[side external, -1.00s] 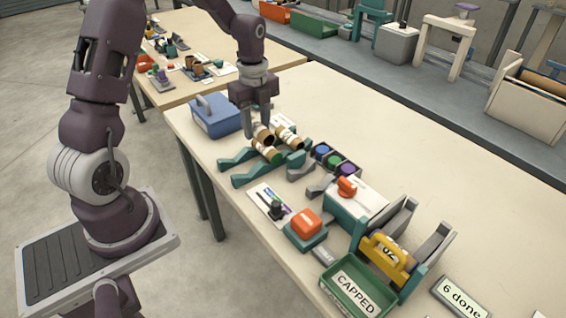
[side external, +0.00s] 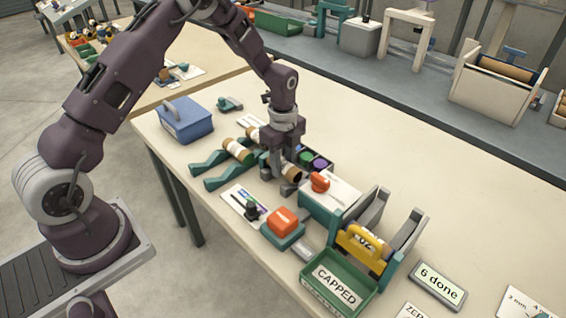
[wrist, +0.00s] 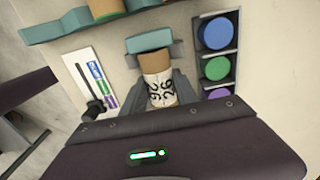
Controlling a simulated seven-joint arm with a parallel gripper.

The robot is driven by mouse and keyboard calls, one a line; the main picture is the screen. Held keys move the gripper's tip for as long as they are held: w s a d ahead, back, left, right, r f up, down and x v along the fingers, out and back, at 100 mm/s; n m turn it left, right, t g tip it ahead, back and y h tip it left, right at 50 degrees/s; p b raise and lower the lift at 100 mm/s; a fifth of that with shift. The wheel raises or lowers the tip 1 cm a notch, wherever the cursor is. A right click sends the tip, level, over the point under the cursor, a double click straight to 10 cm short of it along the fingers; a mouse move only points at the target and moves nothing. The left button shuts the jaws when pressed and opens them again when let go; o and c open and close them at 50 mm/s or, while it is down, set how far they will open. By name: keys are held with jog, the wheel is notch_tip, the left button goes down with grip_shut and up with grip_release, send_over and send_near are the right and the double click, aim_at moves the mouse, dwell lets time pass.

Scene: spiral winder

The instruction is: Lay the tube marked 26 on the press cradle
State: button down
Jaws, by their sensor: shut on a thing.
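My gripper (side external: 283,172) is shut on a brown cardboard tube (side external: 293,173) with a white label, low over the grey cradle (side external: 289,188) beside the white-and-teal press (side external: 328,203). In the wrist view the held tube (wrist: 158,82) shows black curling marks on its label; I cannot read a number there. Grey sides flank it in that view. I cannot tell whether the tube touches the cradle, as my gripper hides most of it. Other tubes (side external: 238,150) lie on the teal rack (side external: 217,180) to the left.
A tray of blue, green and purple caps (wrist: 216,68) stands close beside the gripper. A blue box (side external: 186,122) stands at the left. A red button box (side external: 283,222), a green CAPPED bin (side external: 335,285) and a yellow-handled holder (side external: 362,245) stand toward the front.

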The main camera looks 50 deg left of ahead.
aim_at(283, 162)
jog(key=shift+f, duration=0.55)
jog(key=c, duration=0.9)
grip_release()
jog(key=shift+c, duration=0.2)
notch_tip(283, 162, up, 13)
jog(key=s+d+r+n+t, duration=0.2)
jog(key=s+r+n, duration=0.5)
jog(key=s+r, duration=0.55)
jog(key=s+d+r+n+t, duration=0.1)
jog(key=s+n, duration=0.4)
jog(key=s, duration=0.3)
jog(key=s+d+r+n+t, duration=0.1)
jog(key=s+r+n+t, duration=0.1)
jog(key=s+n, duration=0.4)
jog(key=s, duration=0.3)
jog(key=shift+d+r+t, duration=0.15)
jog(key=shift+d+t, duration=0.15)
jog(key=shift+w, duration=0.1)
